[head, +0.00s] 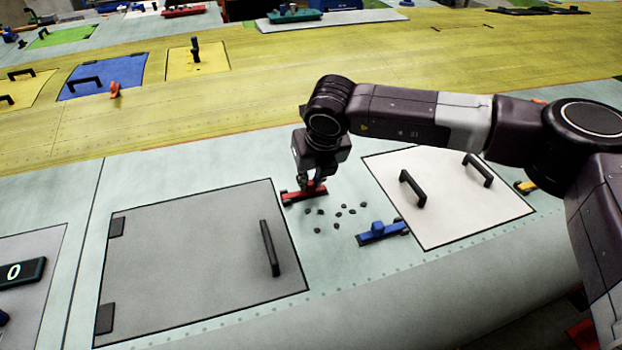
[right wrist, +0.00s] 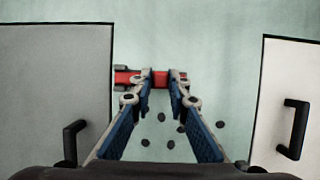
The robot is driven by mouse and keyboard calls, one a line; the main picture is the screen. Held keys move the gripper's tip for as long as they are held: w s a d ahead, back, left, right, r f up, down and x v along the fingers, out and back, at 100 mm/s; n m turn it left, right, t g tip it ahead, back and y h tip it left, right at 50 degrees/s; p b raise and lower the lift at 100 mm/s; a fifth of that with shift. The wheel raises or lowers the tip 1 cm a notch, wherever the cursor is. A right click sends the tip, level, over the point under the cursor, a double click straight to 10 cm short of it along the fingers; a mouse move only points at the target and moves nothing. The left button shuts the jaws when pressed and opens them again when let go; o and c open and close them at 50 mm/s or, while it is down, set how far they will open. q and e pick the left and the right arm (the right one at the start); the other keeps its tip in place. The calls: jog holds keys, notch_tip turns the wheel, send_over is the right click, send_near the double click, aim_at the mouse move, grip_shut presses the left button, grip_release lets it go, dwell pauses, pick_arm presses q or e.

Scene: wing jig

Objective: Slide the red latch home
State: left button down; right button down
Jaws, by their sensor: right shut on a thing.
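The red latch (head: 303,193) lies on the pale wing skin, between the grey hatch panel and the white panel. In the right wrist view the red bar (right wrist: 125,77) runs left to right, and its left end is beside a dark bracket near the grey panel's edge. My right gripper (head: 313,184) is above the latch, pointing down, and shut on it. My left gripper is in neither view.
The grey panel (head: 190,260) with a black handle (head: 269,248) lies to the left. The white panel (head: 445,215) lies to the right. A blue latch (head: 378,233) and several small dark pieces (head: 337,230) lie in front of my right gripper.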

aim_at(293, 196)
jog(key=shift+a+f+b, duration=0.15)
jog(key=shift+a+b, duration=0.15)
jog(key=shift+b, duration=0.05)
jog(key=a+b, duration=0.1)
jog(key=s+a+b, duration=0.1)
jog(key=shift+a+b, duration=0.35)
jog(key=shift+a, duration=0.05)
jog(key=shift+s+a, duration=0.1)
jog(key=shift+a, duration=0.15)
jog(key=shift+d, duration=0.1)
jog(key=c, duration=2.1)
grip_release()
jog(key=shift+o, duration=1.3)
jog(key=shift+a, duration=0.2)
